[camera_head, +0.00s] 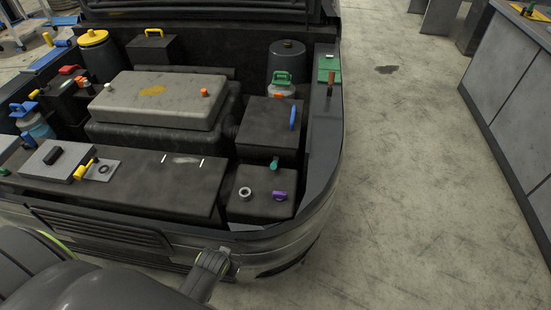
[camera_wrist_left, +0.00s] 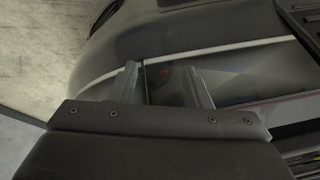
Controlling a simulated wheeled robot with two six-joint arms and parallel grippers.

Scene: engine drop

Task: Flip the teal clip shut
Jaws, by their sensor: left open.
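A small teal clip (camera_head: 274,163) stands up at the front edge of a dark box on the right side of the engine bay. It is too small to tell how far it is open. My left gripper (camera_wrist_left: 161,72) is open and empty in the left wrist view, its fingers in front of the dark bodywork and its pale trim line. The teal clip does not show in that view. In the head view my left arm comes in at the lower left, outside the front bumper and well short of the clip. My right gripper is not in view.
A blue clip (camera_head: 292,117) stands on the same box. A purple knob (camera_head: 279,196) and a grey ring (camera_head: 245,193) sit on the lower box in front. The front bumper (camera_head: 275,248) edges the bay. A workbench (camera_head: 515,80) stands at right, with clear floor between.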

